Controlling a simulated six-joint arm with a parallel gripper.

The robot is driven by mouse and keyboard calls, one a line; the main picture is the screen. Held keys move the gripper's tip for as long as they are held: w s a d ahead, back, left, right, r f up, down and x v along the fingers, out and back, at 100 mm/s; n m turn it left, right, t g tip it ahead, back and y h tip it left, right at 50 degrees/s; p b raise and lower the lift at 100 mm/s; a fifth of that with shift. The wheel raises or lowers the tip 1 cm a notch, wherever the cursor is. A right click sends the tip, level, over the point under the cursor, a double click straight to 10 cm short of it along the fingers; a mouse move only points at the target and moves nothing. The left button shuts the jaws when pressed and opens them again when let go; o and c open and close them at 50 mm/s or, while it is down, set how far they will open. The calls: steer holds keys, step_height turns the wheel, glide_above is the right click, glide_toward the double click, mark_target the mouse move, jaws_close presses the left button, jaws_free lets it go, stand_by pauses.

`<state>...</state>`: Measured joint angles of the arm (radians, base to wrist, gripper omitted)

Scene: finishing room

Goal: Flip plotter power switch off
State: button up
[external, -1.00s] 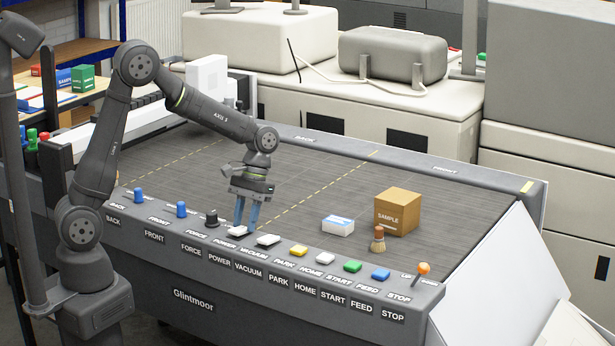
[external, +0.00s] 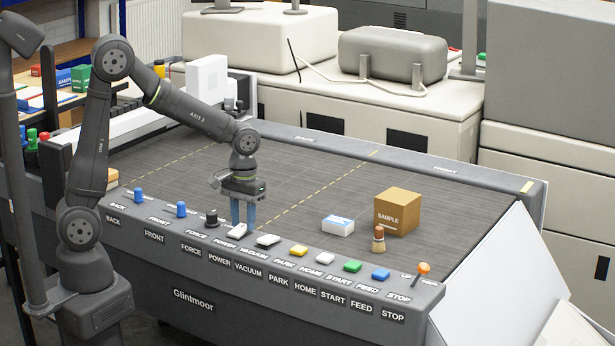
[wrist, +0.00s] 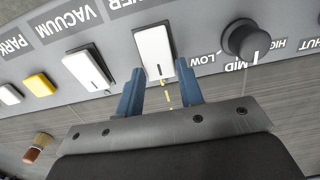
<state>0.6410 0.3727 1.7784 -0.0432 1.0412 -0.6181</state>
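The power switch (external: 236,230) is a white rocker on the plotter's front panel, above the POWER label (external: 219,259). In the external view its far end looks raised compared with the flatter vacuum switch (external: 268,240). My gripper (external: 243,226) points down just behind the power switch. In the wrist view the power switch (wrist: 154,53) lies ahead of the gap between my two blue fingertips (wrist: 160,70). The fingers are apart and hold nothing. Whether a fingertip touches the switch I cannot tell.
The force knob (external: 211,218) is left of the power switch. Yellow, white, green and blue buttons and an orange-tipped lever (external: 424,269) run to the right. On the bed stand a white-blue box (external: 338,225), a brush (external: 378,240) and a SAMPLE carton (external: 397,211). The bed's middle is clear.

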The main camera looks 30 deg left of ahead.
steer(key=o, duration=0.3)
step_height(320, 180, up, 17)
steer(key=w, duration=0.1)
steer(key=shift+r, duration=0.2)
stand_by(0.6)
steer(key=f, duration=1.1)
steer(key=s+f, duration=0.1)
steer(key=f, duration=0.5)
steer(key=shift+f, duration=0.25)
